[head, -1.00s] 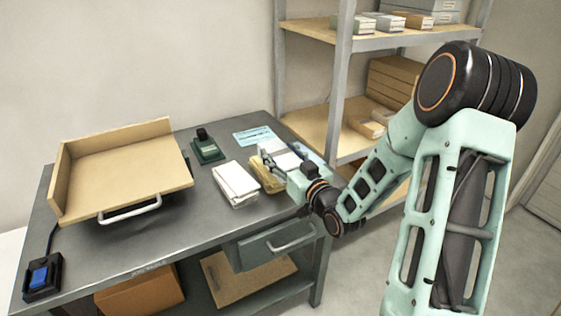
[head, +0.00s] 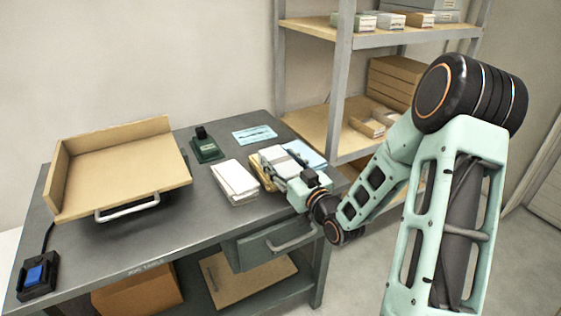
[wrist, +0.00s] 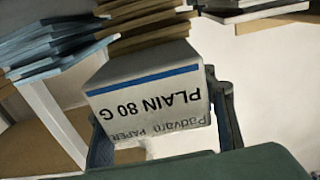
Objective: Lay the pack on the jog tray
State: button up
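The pack, white with a blue stripe and upside-down print reading PLAIN 80 G, fills the middle of the wrist view (wrist: 150,92). In the head view it is a pale block (head: 277,158) on the yellow stack (head: 256,166). My gripper (head: 279,168) is at the pack, with its fingers (wrist: 165,125) spread on either side of it. Whether both fingers press on it cannot be seen. The jog tray (head: 125,173), a tan board with raised back and left walls and a pale front handle, stands empty at the table's left.
A white stack (head: 235,181) lies left of the yellow one, and a blue stack (head: 308,153) lies right. A dark green device (head: 206,149) and a blue sheet (head: 255,135) sit behind. A blue-button switch (head: 37,275) is at front left. Shelving (head: 342,90) stands behind right.

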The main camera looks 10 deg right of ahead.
jog(key=o, duration=0.3)
jog(key=shift+o, duration=0.2)
jog(key=shift+r+p, duration=0.6)
jog(key=shift+p, duration=0.05)
jog(key=shift+s+d+r+p, duration=0.1)
jog(key=shift+s+r+p, duration=0.05)
jog(key=shift+p, duration=0.15)
jog(key=p+v, duration=0.5)
jog(key=v, duration=0.6)
jog(key=shift+s, duration=0.15)
jog(key=shift+o, duration=0.4)
jog(key=shift+s+d, duration=0.1)
